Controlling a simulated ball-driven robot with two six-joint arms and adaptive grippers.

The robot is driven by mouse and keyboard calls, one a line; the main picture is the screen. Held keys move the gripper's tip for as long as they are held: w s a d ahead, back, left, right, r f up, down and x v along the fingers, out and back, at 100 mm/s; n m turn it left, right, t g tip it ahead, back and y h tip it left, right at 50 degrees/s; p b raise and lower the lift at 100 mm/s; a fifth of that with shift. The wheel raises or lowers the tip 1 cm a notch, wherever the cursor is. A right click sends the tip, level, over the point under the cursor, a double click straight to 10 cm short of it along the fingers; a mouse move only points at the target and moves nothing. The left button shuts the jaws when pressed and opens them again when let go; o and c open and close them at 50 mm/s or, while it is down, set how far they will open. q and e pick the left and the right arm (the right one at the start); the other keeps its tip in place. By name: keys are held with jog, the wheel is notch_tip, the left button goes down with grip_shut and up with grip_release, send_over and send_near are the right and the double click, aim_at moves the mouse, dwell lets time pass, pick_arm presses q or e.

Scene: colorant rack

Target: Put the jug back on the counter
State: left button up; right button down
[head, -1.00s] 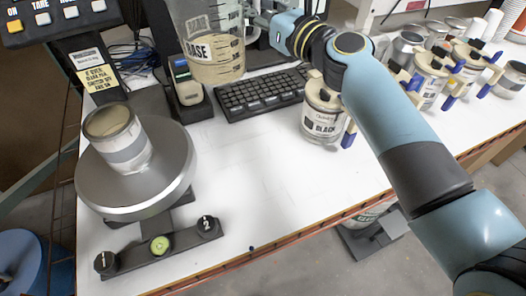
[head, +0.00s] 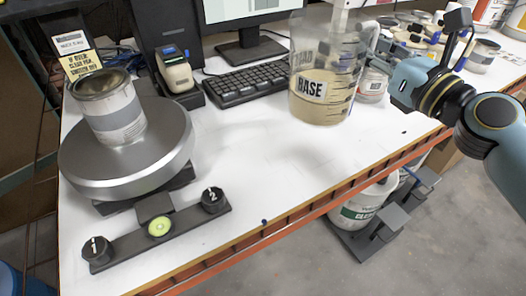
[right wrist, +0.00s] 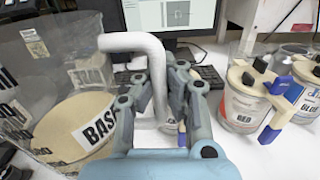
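The clear jug (head: 320,95) with a BASE label and cream liquid is upright over the middle of the counter (head: 260,185), right of the keyboard. I cannot tell whether its bottom touches the counter. My right gripper (head: 375,62) is at the jug's right side. In the right wrist view, the jug (right wrist: 60,110) fills the left side, and its white handle (right wrist: 150,60) runs down between the fingers of my right gripper (right wrist: 163,85), which look closed around it. My left gripper is out of view.
An open can (head: 112,118) stands on the round scale plate (head: 165,150) at left. The keyboard (head: 245,83) and a small device (head: 175,70) lie behind. Labelled canisters (right wrist: 245,105) stand to the right. The counter's front middle is clear.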

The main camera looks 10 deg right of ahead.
jog(key=shift+d+f, duration=0.2)
jog(key=shift+f, duration=0.45)
jog(key=shift+w+a+f+b, duration=1.1)
jog(key=shift+a+f, duration=0.5)
jog(key=shift+f, duration=0.25)
jog(key=shift+w+a+f+b, duration=1.15)
jog(key=shift+a+f, duration=0.4)
jog(key=shift+f, duration=0.35)
jog(key=shift+w+a+f+b, duration=1.1)
jog(key=shift+a+f, duration=0.5)
jog(key=shift+f, duration=0.35)
jog(key=shift+f, duration=0.15)
jog(key=c, duration=1.5)
grip_release()
